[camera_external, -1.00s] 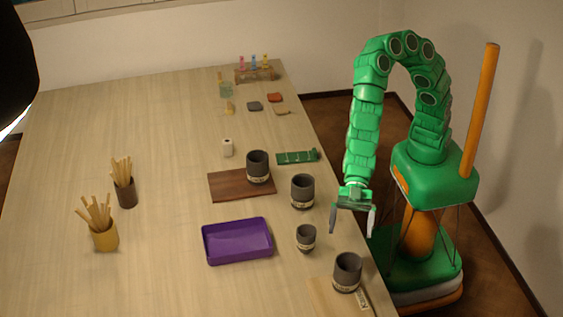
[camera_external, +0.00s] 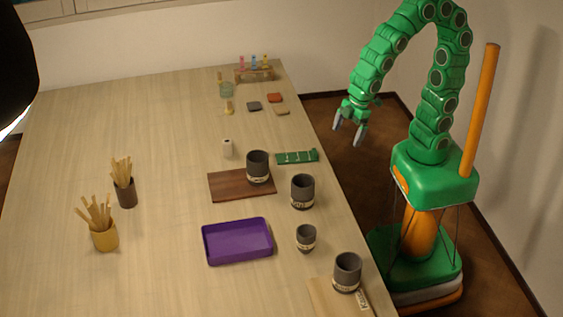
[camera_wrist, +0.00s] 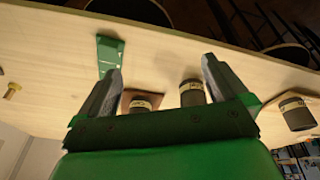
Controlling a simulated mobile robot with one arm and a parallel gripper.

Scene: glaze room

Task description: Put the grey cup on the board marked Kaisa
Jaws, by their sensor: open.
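Several dark grey cups with pale lettered bands stand upright along the table's right side. One grey cup (camera_external: 257,166) is on a dark brown board (camera_external: 228,187). Another cup (camera_external: 302,190) and a smaller cup (camera_external: 306,238) stand on bare table. A further cup (camera_external: 347,271) is on a pale wooden board (camera_external: 322,296) with a white label at the front edge. My gripper (camera_external: 348,134) is open and empty, raised beyond the table's right edge, apart from every cup. The wrist view shows its spread fingers (camera_wrist: 161,66).
A purple tray (camera_external: 237,242) lies left of the small cup. A green strip (camera_external: 297,157) lies behind the cups. Two pots of sticks (camera_external: 126,190) (camera_external: 104,235) stand at left. A vial rack (camera_external: 254,75) is at the back.

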